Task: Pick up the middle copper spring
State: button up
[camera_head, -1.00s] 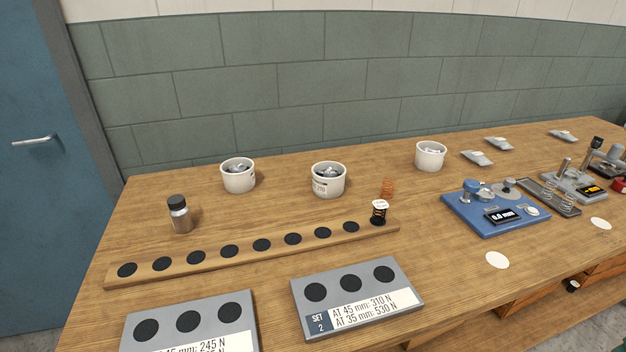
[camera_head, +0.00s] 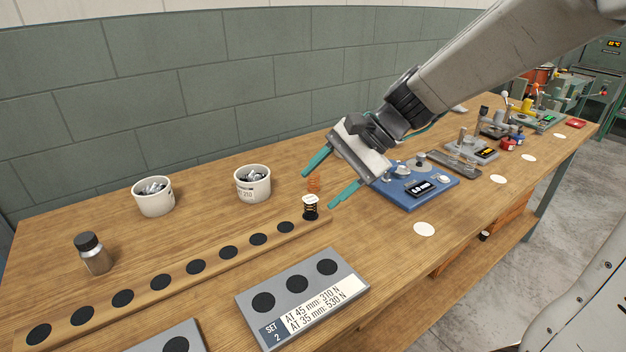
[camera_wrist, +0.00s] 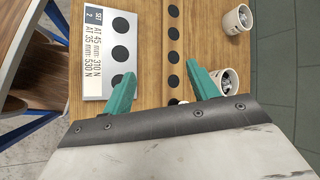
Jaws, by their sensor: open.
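I cannot tell which spring counts as the middle one.
The wooden strip (camera_head: 330,223) has several black discs. White pots (camera_head: 253,184) of metal parts stand behind it. A grey SET 2 board (camera_head: 345,270) lies in front. A blue gauge (camera_head: 420,199) is right of my gripper.

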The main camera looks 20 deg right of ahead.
jog(key=w+d+f+m+t+y, duration=0.1)
jog(key=w+f+m+t, duration=0.2)
jog(key=w, duration=0.4)
jog(key=w+d+f+m+t+y, duration=0.1)
jog(key=w+d+f+m, duration=0.15)
jog(key=w+m, duration=0.35)
jog(key=m+t, duration=0.4)
jog(key=m, duration=0.4)
send_near(317, 176)
jog(key=shift+h, duration=0.4)
jog(key=x, duration=0.5)
jog(key=shift+a+r, duration=0.3)
jog(key=shift+a, duration=0.2)
jog(key=shift+d+x, duration=0.25)
jog(key=shift+x, duration=1)
jog(key=x, duration=0.5)
jog(key=shift+w+a+f, duration=0.15)
jog(key=shift+w+f, duration=0.05)
jog(key=shift+w, duration=0.1)
jog(key=c, duration=1.1)
